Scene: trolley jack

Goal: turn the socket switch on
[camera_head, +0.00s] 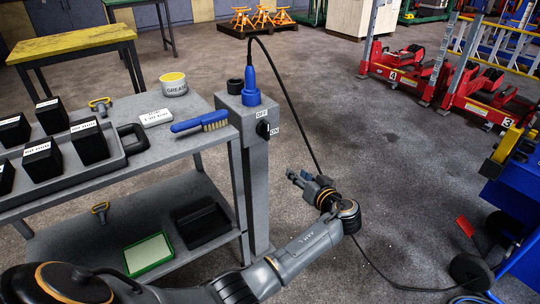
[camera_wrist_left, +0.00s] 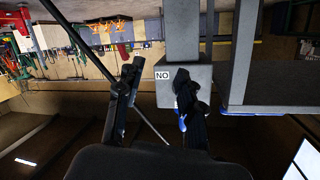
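The socket box (camera_head: 238,118) is grey and stands on a post at the right end of the workbench. A blue plug (camera_head: 250,92) with a black cable sits upright in its top. The black socket switch (camera_head: 263,129) is on its right-hand face, with an OFF label above and an ON label beside it. Which way the switch points is too small to tell. My left gripper (camera_head: 293,178) is open and empty, below and right of the switch, apart from it. The upside-down left wrist view shows the box (camera_wrist_left: 168,98) beyond the parted fingers (camera_wrist_left: 160,75); a finger hides the switch there.
The grey workbench (camera_head: 150,150) left of the post carries a tray of black boxes, a grease tin (camera_head: 174,84) and a blue-handled brush (camera_head: 200,123). The black cable (camera_head: 292,105) hangs behind my gripper. Red trolley jacks (camera_head: 400,65) stand further right; the floor between is open.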

